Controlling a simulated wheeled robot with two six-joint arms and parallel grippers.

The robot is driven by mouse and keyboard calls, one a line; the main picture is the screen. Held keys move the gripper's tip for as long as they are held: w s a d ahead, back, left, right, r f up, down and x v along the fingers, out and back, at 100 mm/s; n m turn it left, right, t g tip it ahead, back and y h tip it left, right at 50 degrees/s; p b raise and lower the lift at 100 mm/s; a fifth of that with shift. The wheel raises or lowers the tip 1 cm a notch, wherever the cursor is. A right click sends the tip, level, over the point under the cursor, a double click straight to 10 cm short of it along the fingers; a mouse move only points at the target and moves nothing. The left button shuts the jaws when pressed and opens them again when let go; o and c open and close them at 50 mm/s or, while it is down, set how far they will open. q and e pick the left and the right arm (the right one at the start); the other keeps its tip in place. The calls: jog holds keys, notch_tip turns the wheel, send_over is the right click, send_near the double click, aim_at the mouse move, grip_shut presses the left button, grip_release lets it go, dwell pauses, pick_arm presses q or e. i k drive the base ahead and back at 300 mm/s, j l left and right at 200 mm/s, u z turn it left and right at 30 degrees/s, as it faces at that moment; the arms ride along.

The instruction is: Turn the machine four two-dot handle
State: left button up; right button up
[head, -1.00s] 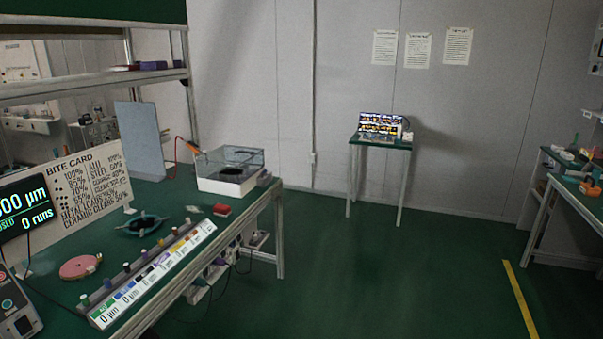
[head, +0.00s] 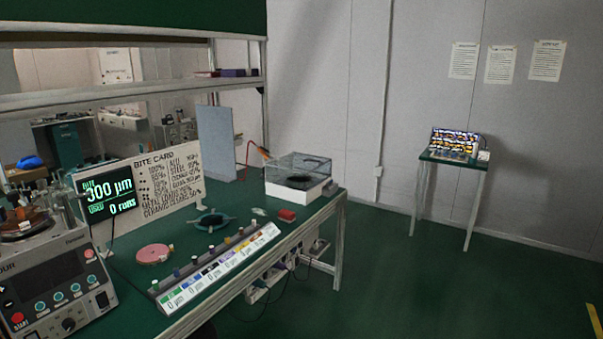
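A lapping machine (head: 75,262) stands at the left end of the green bench, cut off by the left edge of the head view. The letters "OUR" show on its front, the start of the word being out of frame. Its front panel has a red start button (head: 17,318), several teal buttons and a black knob (head: 68,325). A brownish round plate (head: 25,229) and metal posts sit on top. I cannot make out a handle with two dots. Neither of my grippers is in view.
The green bench (head: 128,262) carries a pink disc (head: 154,254), a teal ring (head: 213,222), a strip of coloured labels (head: 220,268), a bite card (head: 168,185), a display (head: 110,195) and a clear-lidded box (head: 297,176). Open green floor (head: 400,290) lies to the right.

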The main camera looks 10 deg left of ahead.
aim_at(63, 201)
jog(key=i+u, duration=0.1)
jog(key=u, duration=0.65)
